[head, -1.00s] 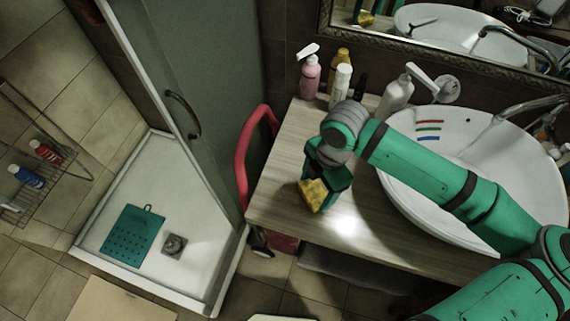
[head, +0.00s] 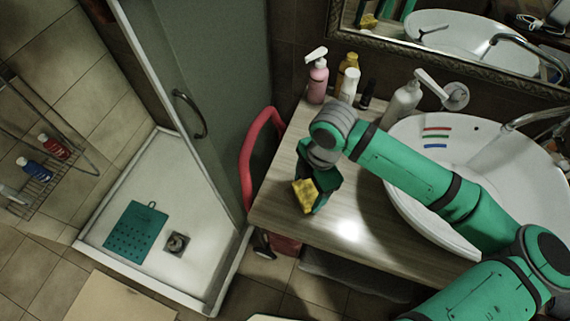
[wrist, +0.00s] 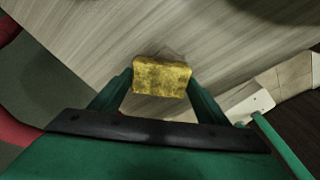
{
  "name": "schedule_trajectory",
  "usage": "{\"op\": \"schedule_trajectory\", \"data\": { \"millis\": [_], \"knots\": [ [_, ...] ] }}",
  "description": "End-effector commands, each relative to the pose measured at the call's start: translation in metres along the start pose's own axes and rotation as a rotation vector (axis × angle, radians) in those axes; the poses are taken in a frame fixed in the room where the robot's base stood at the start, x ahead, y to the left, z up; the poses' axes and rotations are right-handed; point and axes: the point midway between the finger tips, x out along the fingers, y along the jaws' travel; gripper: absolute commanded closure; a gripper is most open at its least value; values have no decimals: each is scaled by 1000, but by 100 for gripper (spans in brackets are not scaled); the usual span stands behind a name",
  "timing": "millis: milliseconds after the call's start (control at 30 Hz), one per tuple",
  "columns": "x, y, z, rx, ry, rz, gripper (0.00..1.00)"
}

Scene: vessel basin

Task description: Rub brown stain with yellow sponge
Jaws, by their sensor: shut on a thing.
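The yellow sponge (head: 304,196) is a rough block held low over the wooden counter near its left end. My gripper (head: 318,188) is shut on it; in the wrist view the fingers of my gripper (wrist: 161,80) hold the sponge (wrist: 162,77) from both sides. A faint brownish-grey patch, perhaps the brown stain (wrist: 174,53), shows on the counter just beyond the sponge in the wrist view, partly hidden by it. In the head view I cannot make out the stain. I cannot tell whether the sponge touches the counter.
The wooden counter (head: 375,243) is clear in front of the sponge. A pink pump bottle (head: 317,82), a white bottle (head: 348,86) and a soap dispenser (head: 402,103) stand at the back. The white basin (head: 405,205) is to the right, a red rail (head: 246,160) to the left.

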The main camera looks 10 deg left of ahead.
Motion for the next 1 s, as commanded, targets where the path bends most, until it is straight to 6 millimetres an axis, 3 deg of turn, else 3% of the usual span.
{"op": "schedule_trajectory", "data": {
  "millis": [700, 767, 833, 1000],
  "knots": [
    [5, 36, -46, 10, 1, 4, 55],
    [2, 36, -46, 10, 1, 5, 55],
    [-17, 36, -48, 6, -2, 7, 55],
    [-30, 36, -52, 3, 0, 4, 55]
  ]
}}
